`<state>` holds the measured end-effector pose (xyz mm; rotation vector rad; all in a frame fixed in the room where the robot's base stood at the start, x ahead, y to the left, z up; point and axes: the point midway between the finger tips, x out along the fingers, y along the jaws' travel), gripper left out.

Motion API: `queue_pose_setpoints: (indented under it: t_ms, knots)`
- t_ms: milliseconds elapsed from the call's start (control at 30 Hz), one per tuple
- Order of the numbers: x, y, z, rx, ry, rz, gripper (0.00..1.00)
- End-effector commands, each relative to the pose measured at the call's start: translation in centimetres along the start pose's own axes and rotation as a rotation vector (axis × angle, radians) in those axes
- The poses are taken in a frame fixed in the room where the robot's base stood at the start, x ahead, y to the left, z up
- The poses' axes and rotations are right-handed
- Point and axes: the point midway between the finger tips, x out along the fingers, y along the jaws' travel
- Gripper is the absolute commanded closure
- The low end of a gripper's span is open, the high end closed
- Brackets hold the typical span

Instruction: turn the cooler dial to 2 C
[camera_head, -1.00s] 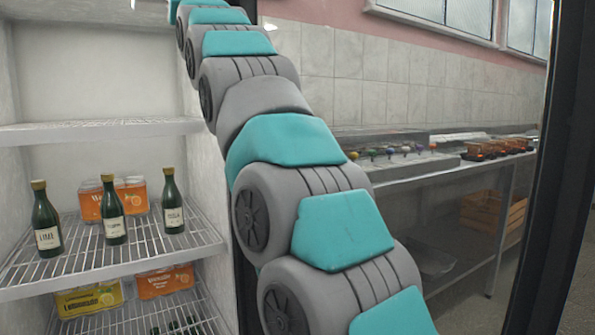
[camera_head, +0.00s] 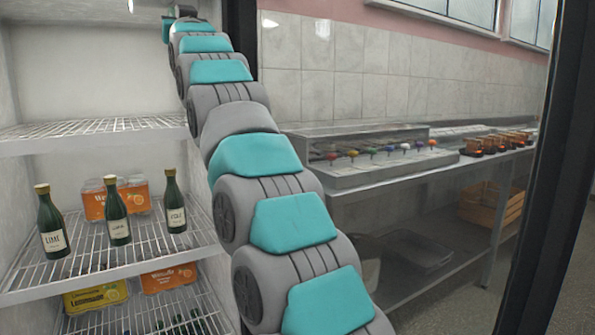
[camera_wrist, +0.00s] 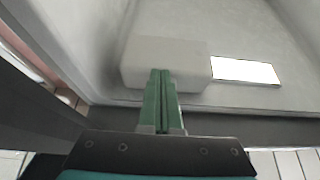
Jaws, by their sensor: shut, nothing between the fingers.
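My gripper (camera_wrist: 162,75) is shut and empty in the wrist view, its two green fingers pressed together. The fingertips are in front of a pale grey box-shaped housing (camera_wrist: 192,62) on the cooler's inner surface; I cannot tell whether they touch it. No dial face, numbers or pointer can be made out. In the head view my arm reaches up into the top of the open cooler (camera_head: 85,70), and the fingertips are not clear there.
A bright white panel (camera_wrist: 247,70) lies right of the housing. Wire shelves (camera_head: 95,135) hold green bottles (camera_head: 115,215) and orange cartons (camera_head: 95,205) below. A dark door frame (camera_head: 555,170) stands at the right; a counter (camera_head: 380,170) with colourful items is behind it.

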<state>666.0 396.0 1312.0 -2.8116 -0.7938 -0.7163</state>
Motion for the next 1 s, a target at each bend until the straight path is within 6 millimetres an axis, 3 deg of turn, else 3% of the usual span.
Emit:
queue_pose_setpoints:
  t_ms: [1000]
  knots:
    - [0.11, -0.38, -0.17, 0.0, 0.002, 0.001, 1.0]
